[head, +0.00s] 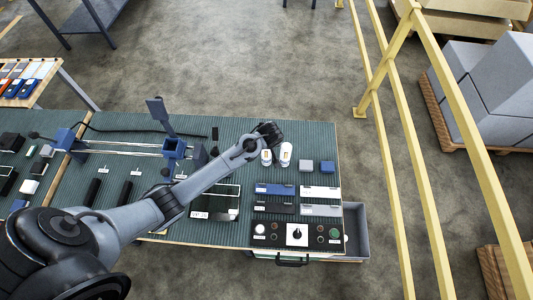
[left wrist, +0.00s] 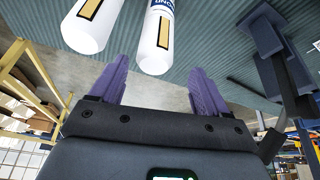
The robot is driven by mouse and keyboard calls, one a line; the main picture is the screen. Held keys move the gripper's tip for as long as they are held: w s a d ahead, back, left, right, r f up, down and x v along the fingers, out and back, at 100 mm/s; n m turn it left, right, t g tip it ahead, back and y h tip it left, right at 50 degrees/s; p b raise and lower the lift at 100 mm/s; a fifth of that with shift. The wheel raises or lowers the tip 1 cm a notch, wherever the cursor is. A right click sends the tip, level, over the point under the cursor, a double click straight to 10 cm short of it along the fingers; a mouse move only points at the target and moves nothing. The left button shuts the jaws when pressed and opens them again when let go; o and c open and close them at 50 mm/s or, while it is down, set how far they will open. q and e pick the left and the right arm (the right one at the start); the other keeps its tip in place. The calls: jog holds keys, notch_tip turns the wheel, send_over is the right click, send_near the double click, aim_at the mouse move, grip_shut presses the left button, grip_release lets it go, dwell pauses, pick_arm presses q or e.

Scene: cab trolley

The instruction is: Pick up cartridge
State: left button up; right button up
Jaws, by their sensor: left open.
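Two white cartridges with yellow labels are side by side on the green ribbed bench top, the left cartridge (head: 266,157) and the right cartridge (head: 286,154). My left gripper (head: 268,130) is just beyond them, at the far edge of the bench. There, one cartridge (left wrist: 157,38) lies ahead of the gap and the other cartridge (left wrist: 88,26) is further left. Both are cut off by the top edge. I cannot tell which is which across views. My right gripper is not in view.
Grey and blue blocks (head: 313,166) lie right of the cartridges. A control panel (head: 297,234) and flat boxes (head: 276,188) are nearer. A blue fixture with rails (head: 174,148) stands left. Yellow railing (head: 388,130) runs along the right.

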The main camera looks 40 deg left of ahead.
aim_at(266, 154)
pick_arm(q)
jog(key=x, duration=0.3)
jog(key=d+x, duration=0.1)
jog(key=x, duration=0.1)
jog(key=shift+w+f, duration=0.1)
jog(key=shift+f, duration=0.15)
jog(key=shift+c, duration=0.2)
grip_shut()
